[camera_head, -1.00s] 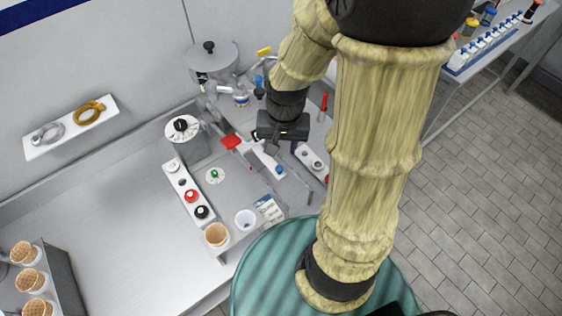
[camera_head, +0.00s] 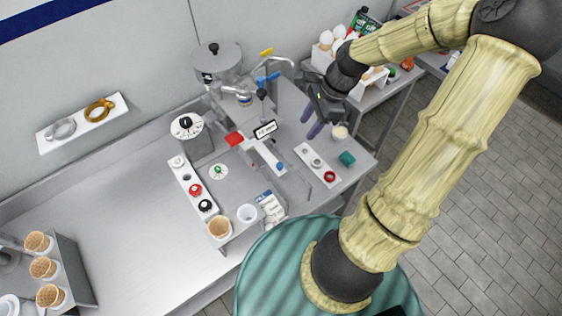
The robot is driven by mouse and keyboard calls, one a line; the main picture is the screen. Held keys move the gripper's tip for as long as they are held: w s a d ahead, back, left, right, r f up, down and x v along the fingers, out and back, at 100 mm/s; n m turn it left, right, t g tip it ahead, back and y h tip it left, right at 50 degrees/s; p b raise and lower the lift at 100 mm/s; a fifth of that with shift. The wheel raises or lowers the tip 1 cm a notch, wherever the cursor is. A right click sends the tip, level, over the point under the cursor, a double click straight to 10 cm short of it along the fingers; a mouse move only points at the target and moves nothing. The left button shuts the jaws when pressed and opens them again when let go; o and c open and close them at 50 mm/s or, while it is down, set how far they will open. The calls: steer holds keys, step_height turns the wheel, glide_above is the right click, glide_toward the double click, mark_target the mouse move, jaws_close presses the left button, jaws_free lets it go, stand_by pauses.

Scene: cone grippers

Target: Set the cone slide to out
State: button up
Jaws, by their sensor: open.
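A white slide-like bar (camera_head: 262,152) lies on the steel bench, with a small blue piece (camera_head: 280,167) at its lower right end. A red block (camera_head: 234,139) sits by its upper left end. A small sign (camera_head: 265,130) with dark lettering, too small to read, stands just above the bar. I cannot tell for sure which part is the cone slide or how it is set. My gripper (camera_head: 312,123) is open and empty, above the right part of the bench. It is up and right of the bar, apart from it. Its two fingers look bluish purple.
A white strip with a red ring (camera_head: 330,176) and a teal block (camera_head: 347,158) are right. A metal hopper (camera_head: 220,62) stands behind.

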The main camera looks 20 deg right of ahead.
steer(key=shift+a, duration=0.25)
steer(key=shift+a+f, duration=0.1)
glide_toward(281, 166)
steer(key=x, duration=0.8)
steer(key=shift+w+f+p, duration=0.1)
steer(key=shift+p, duration=0.2)
